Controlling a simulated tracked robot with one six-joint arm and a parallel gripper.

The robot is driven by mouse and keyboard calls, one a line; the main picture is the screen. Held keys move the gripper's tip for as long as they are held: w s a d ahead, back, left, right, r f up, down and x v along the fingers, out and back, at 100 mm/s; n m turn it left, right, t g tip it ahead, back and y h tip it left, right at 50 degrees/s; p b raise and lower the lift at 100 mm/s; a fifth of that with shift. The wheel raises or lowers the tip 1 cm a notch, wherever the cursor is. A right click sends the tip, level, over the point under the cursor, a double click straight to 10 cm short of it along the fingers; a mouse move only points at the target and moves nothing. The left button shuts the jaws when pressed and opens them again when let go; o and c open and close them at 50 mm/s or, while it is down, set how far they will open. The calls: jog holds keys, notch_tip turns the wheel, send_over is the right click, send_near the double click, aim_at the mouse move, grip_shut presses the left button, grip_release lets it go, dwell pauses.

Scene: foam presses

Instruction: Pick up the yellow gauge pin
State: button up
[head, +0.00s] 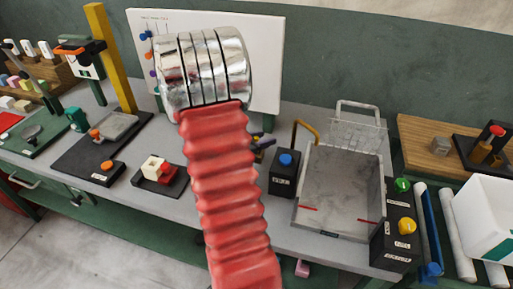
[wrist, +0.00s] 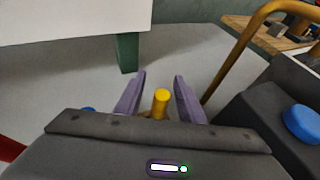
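The yellow gauge pin (wrist: 161,104) shows in the wrist view as a short cylinder with a round end, between the two purple fingers of my gripper (wrist: 159,90). The fingers are apart, with a gap visible on each side of the pin, so my gripper looks open around it. The pin's lower part is hidden behind the dark gripper body. In the head view my red arm covers most of this spot; only small dark, purple and yellow bits show just right of it, too small to tell apart.
A black box with a blue button (head: 285,159) stands close to the right of my gripper, beside a bent yellow bar (head: 305,128). Further right is a grey open tray (head: 340,237) with a raised wire guard (head: 357,128). A white board (head: 266,60) stands behind.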

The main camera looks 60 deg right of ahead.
jog(key=shift+c, duration=0.5)
grip_shut()
jog(key=shift+r, duration=0.1)
notch_tip(320, 180, up, 10)
dwell(0.7)
dwell(0.4)
